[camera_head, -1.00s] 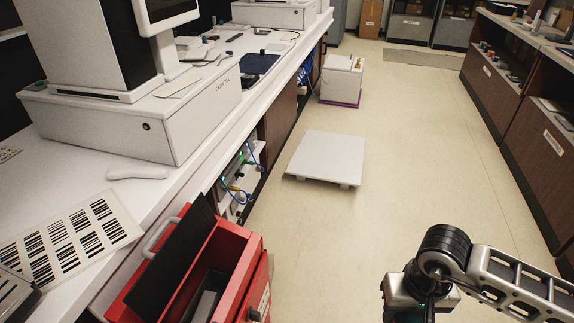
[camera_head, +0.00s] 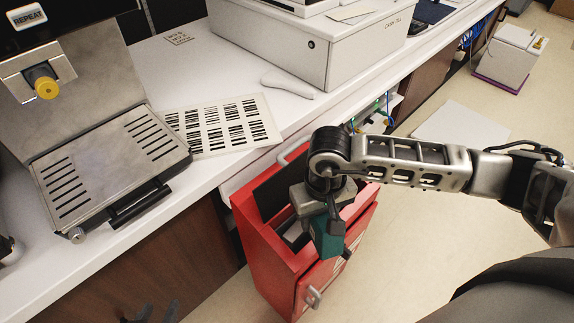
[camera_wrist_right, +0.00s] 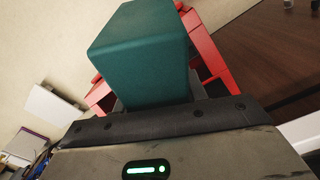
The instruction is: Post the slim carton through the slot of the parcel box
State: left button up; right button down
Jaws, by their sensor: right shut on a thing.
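The slim carton is a teal block (camera_head: 329,240), held in my right gripper (camera_head: 322,208). It hangs tilted in front of or over the red parcel box (camera_head: 268,262); I cannot tell whether it touches it. In the right wrist view the carton (camera_wrist_right: 145,50) fills the middle, with red walls of the parcel box (camera_wrist_right: 207,50) behind it. The box's top has a dark opening, partly hidden by my right gripper and the carton, with a black flap (camera_head: 270,193) raised beside it. My left gripper (camera_head: 153,314) shows only as two dark, separated fingertips at the bottom edge, apparently empty.
The white counter (camera_head: 195,75) runs along the left and holds a metal coffee machine (camera_head: 105,160), a barcode sheet (camera_head: 222,125) and a cash till (camera_head: 310,45). A white platform (camera_head: 460,122) lies on the floor behind my right arm. Floor right of the box is clear.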

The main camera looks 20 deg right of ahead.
jog(key=shift+w+a, duration=0.2)
jog(key=shift+a, duration=0.05)
pick_arm(q)
jog(key=shift+w+d+r, duration=0.3)
jog(key=shift+w+r, duration=0.05)
jog(key=shift+w, duration=0.05)
pick_arm(e)
jog(key=shift+m, duration=0.3)
jog(key=shift+w+r, duration=0.1)
